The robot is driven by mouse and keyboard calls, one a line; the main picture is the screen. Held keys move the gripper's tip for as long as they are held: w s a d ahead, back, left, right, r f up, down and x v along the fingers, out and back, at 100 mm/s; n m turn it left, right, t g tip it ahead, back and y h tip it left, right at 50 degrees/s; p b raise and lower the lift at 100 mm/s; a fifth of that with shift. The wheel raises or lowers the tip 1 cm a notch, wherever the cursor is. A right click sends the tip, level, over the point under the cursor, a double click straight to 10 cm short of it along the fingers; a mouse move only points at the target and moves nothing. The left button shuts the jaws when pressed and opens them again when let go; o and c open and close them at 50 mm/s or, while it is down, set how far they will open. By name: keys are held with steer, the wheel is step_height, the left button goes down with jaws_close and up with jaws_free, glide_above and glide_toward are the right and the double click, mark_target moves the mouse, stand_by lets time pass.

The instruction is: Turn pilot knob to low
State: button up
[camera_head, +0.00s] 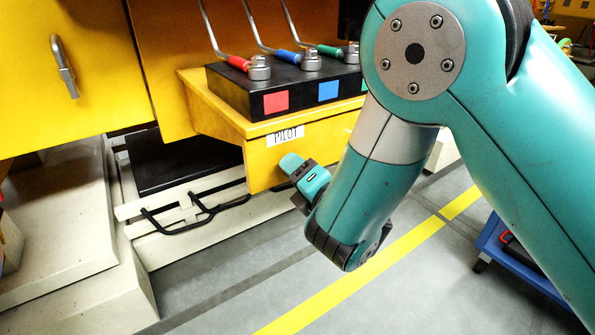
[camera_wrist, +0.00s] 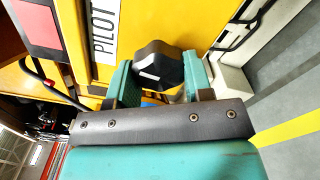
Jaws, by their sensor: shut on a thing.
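The pilot knob (camera_wrist: 157,58) is black with a short white mark and sits on the yellow panel (camera_head: 262,165) below the label PILOT (camera_head: 286,136). In the wrist view, the label (camera_wrist: 105,35) is left of the knob. My gripper (camera_wrist: 160,78) is shut on the knob, with one teal finger on each side. In the head view, my gripper (camera_head: 302,172) reaches the panel's front and mostly hides the knob. I cannot make out a low mark on the panel.
Above the panel, a black box (camera_head: 240,98) carries levers with red, blue and green collars, over red (camera_head: 276,102) and blue (camera_head: 328,91) squares. A yellow door with a metal handle (camera_head: 64,66) is at left. A blue cart (camera_head: 522,262) stands at lower right.

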steer(key=shift+n, duration=0.7)
steer(key=o, duration=0.9)
steer(key=shift+f, duration=0.1)
